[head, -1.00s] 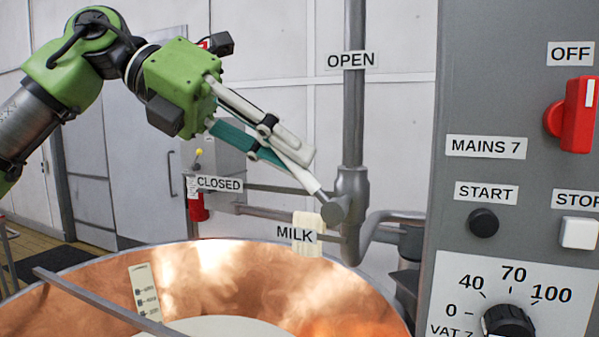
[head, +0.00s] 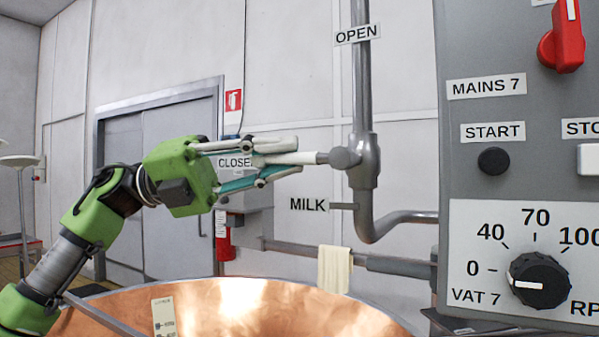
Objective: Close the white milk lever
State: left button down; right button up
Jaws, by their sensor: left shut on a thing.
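The white milk lever (head: 306,158) sticks out to the left from the grey valve (head: 366,160) on the vertical pipe. It lies about level, in line with the CLOSED label (head: 234,162), which the gripper partly covers. My left gripper (head: 291,157) is shut on the lever, its fingers above and below the white handle. The handle's far end is hidden between the fingers. The MILK label (head: 309,204) is below the valve and the OPEN label (head: 358,35) is above it, on the pipe. My right gripper is not in view.
A copper vat (head: 270,305) stands below my left arm. A grey control panel (head: 510,140) with a red switch (head: 560,40) and a black dial (head: 538,280) fills the right side. A cream cloth (head: 335,268) hangs on a low pipe.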

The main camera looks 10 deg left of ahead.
pick_arm(q)
jog(key=shift+f+h, duration=0.25)
jog(key=shift+h, duration=0.05)
jog(key=c, duration=2.1)
grip_release()
jog(key=v, duration=1.2)
jog(key=shift+a+f, duration=0.1)
jog(key=shift+a, duration=0.1)
